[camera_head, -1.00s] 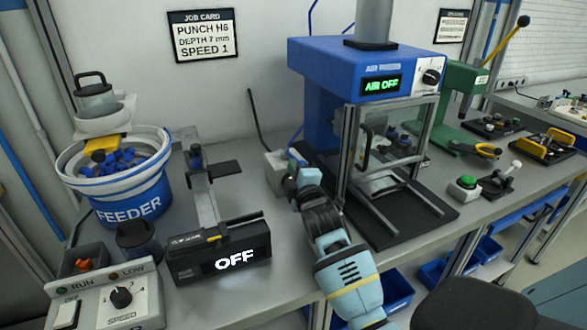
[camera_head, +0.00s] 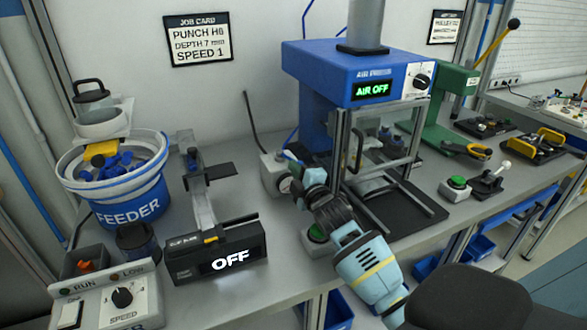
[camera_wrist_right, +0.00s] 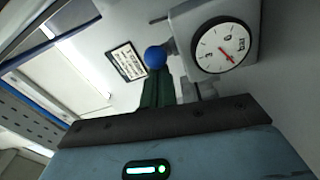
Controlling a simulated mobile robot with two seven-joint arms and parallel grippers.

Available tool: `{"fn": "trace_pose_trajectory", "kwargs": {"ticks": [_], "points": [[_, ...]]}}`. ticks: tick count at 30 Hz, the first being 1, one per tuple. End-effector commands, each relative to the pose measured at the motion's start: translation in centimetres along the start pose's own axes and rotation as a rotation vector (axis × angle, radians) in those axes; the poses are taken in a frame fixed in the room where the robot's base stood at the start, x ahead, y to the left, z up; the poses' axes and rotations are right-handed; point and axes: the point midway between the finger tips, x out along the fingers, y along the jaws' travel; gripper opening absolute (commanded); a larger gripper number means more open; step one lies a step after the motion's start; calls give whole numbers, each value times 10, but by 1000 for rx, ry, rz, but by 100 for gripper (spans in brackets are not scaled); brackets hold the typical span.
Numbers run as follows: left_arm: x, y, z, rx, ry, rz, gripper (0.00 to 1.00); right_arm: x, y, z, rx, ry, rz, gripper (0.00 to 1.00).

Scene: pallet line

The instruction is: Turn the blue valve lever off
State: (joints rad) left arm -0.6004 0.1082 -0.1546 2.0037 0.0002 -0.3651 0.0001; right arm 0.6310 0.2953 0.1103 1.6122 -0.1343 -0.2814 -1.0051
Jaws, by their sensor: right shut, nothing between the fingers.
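The blue valve lever's round knob (camera_wrist_right: 155,57) shows in the right wrist view, beside the white-faced gauge (camera_wrist_right: 225,45) with a red needle. The grey valve box (camera_head: 274,174) stands on the bench left of the air press. My right gripper (camera_head: 294,164) is at the box's upper right side, its jaws shut and empty. In the wrist view its fingers (camera_wrist_right: 158,90) are close to the knob; I cannot tell whether they touch. The lever's stem is mostly hidden. My left gripper is not in view.
The blue air press (camera_head: 325,62) and its clear guard stand right of my gripper. A green button (camera_head: 318,235) is under my forearm. The feeder bowl (camera_head: 130,208) and a black unit reading OFF (camera_head: 190,271) stand to the left. Some bench between is clear.

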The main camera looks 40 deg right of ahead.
Motion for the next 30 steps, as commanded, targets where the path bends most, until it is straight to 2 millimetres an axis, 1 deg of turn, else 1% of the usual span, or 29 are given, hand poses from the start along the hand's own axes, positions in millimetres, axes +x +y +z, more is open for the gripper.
{"fn": "trace_pose_trajectory", "kwargs": {"ticks": [1,4,12,21,30], "points": [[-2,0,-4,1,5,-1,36,0,3,3,-1,-1,2,0],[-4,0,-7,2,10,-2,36,1,5,11,-4,-2,2,0],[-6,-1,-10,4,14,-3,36,6,7,31,-2,-2,1,0],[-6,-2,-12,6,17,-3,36,10,8,43,-3,-4,0,0],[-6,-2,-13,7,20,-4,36,12,8,49,-3,-11,-1,0]]}}
